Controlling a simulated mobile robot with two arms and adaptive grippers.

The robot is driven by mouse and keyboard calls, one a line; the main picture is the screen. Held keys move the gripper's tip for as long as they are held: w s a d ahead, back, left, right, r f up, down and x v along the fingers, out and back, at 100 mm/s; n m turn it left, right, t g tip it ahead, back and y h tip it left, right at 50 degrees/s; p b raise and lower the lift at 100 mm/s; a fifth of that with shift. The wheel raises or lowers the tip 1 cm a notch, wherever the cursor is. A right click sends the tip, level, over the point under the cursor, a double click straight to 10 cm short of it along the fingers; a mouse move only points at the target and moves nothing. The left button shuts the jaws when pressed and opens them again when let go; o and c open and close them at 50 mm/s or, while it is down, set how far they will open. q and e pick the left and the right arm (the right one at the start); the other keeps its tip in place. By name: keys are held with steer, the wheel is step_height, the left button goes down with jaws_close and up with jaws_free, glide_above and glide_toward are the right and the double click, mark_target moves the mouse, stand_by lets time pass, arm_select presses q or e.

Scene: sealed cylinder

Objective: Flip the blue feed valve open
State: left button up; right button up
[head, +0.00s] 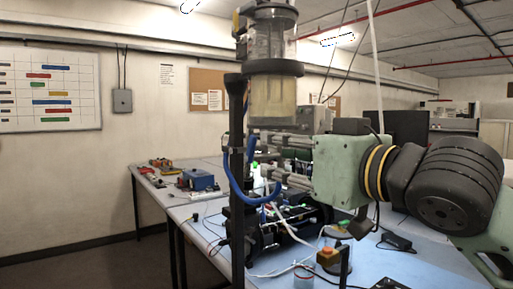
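A clear cylinder (273,98) with dark collars and pale yellowish contents stands on a black post (237,190) in the middle. A blue hose (243,193) loops down beside the post and curves up to the right. I cannot make out a separate blue valve handle. My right gripper (262,160) comes in from the right, below the cylinder. Its two fingers point left and stand apart, one above the other, so it looks open. The fingertips are partly hidden near the post and hose. I see nothing clearly held. My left gripper is not in view.
A long table (205,214) carries a blue box (198,180), tools, cables and dark equipment. Thin cables cross the blue mat (420,262).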

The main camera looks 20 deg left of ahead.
mark_target(254, 147)
steer(key=p+x, duration=0.1)
steer(key=x, duration=0.3)
steer(key=p+x, duration=0.1)
steer(key=x, duration=0.2)
steer(key=shift+w+a+r, duration=0.2)
steer(key=shift+a, duration=0.15)
jaws_close()
